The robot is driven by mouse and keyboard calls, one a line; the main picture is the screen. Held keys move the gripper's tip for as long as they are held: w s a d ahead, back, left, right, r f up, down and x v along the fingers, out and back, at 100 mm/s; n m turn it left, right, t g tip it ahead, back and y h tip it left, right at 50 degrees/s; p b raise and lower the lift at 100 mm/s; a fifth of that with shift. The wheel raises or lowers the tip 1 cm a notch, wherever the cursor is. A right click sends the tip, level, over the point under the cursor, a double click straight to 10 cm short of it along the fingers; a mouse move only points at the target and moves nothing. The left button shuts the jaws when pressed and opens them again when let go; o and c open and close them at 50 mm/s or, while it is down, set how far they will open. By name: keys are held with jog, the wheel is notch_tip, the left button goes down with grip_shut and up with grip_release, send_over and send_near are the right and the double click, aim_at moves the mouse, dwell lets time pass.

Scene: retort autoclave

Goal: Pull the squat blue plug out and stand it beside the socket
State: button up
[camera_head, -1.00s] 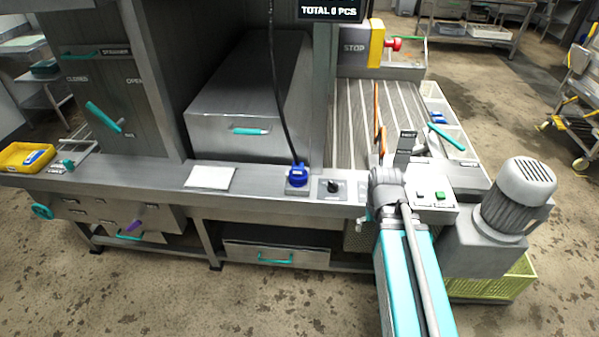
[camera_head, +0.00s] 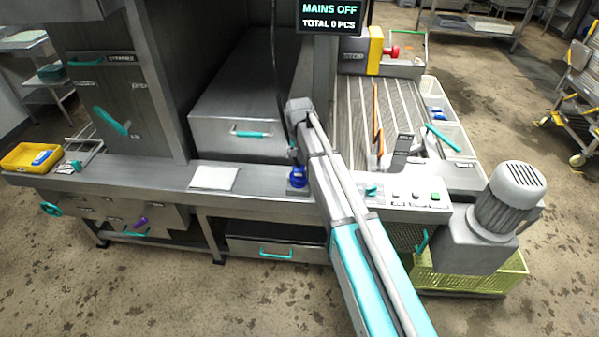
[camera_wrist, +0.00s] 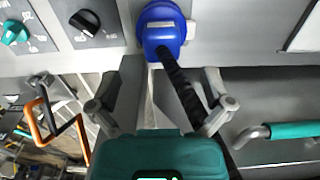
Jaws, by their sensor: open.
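The squat blue plug (camera_head: 297,180) sits at the socket on the bench's front ledge, partly behind my arm. In the wrist view the plug (camera_wrist: 161,28) is at top centre, and its black cable (camera_wrist: 178,80) runs down from it between my fingers. The socket itself is mostly hidden. My gripper (camera_wrist: 160,92) is open. Its two fingers are spread on either side of the cable, short of the plug in the picture and apart from it. In the head view my wrist is above and behind the plug, and my fingers cannot be made out.
A black rotary knob (camera_wrist: 85,22) and a teal knob (camera_wrist: 14,33) are left of the plug in the wrist view. A white sheet (camera_head: 213,177) lies on the ledge, with bare metal between it and the plug. A drawer with a teal handle (camera_head: 250,134) is behind. The screen (camera_head: 331,17) reads MAINS OFF.

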aim_at(299, 167)
jog(key=shift+a+f, duration=0.1)
jog(key=shift+f, duration=0.1)
dwell(0.4)
notch_tip(299, 167, down, 9)
jog(key=b, duration=0.9)
jog(key=shift+r, duration=0.2)
dwell(1.0)
jog(key=c, duration=0.9)
jog(key=shift+c, duration=0.2)
jog(key=shift+w+r, duration=0.1)
jog(key=shift+r+p, duration=0.5)
jog(key=shift+p, duration=0.1)
jog(key=shift+r, duration=0.15)
